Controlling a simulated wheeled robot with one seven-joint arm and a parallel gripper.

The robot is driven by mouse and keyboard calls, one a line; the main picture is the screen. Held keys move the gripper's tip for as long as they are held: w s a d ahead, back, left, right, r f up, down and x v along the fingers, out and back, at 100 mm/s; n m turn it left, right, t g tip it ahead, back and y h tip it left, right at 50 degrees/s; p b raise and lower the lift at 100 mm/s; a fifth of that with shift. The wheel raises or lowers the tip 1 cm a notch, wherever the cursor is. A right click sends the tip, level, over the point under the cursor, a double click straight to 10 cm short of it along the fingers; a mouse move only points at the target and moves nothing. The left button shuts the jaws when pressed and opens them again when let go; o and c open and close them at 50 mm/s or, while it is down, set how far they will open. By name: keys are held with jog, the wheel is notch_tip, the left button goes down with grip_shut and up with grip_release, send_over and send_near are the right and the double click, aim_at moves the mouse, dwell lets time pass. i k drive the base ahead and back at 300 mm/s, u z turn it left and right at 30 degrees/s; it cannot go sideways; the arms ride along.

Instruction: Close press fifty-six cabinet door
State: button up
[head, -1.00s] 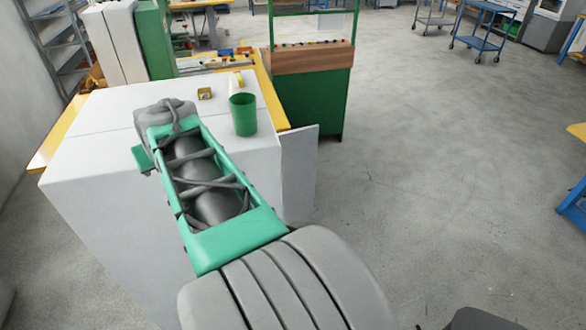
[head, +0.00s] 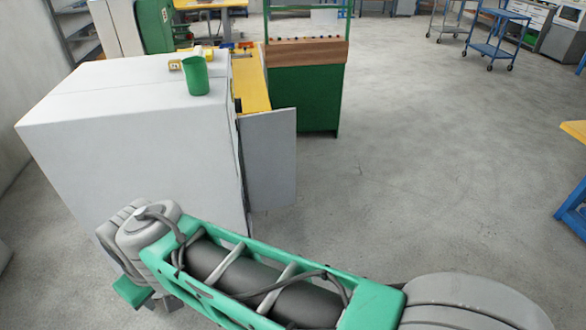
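A white cabinet (head: 130,140) stands at the left, with no readable number on it. Its grey door (head: 270,160) stands open at the cabinet's right side, swung out over the floor. My arm crosses the bottom of the head view, in front of the cabinet's lower part. The arm's far end is at the lower left, apart from the door in the picture. My gripper's fingers do not show. The cabinet's inside and the door's handle cannot be seen.
A green cabinet with a wooden top (head: 305,95) stands behind the door. The floor (head: 430,180) to the right is clear, with blue carts farther back.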

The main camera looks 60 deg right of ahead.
aim_at(269, 139)
jog(key=z, duration=0.05)
jog(key=k, duration=0.15)
jog(key=z, duration=2.4)
jog(key=i, duration=5.25)
jog(key=u, duration=2.55)
jog(key=i, duration=1.1)
jog(key=u, duration=2.6)
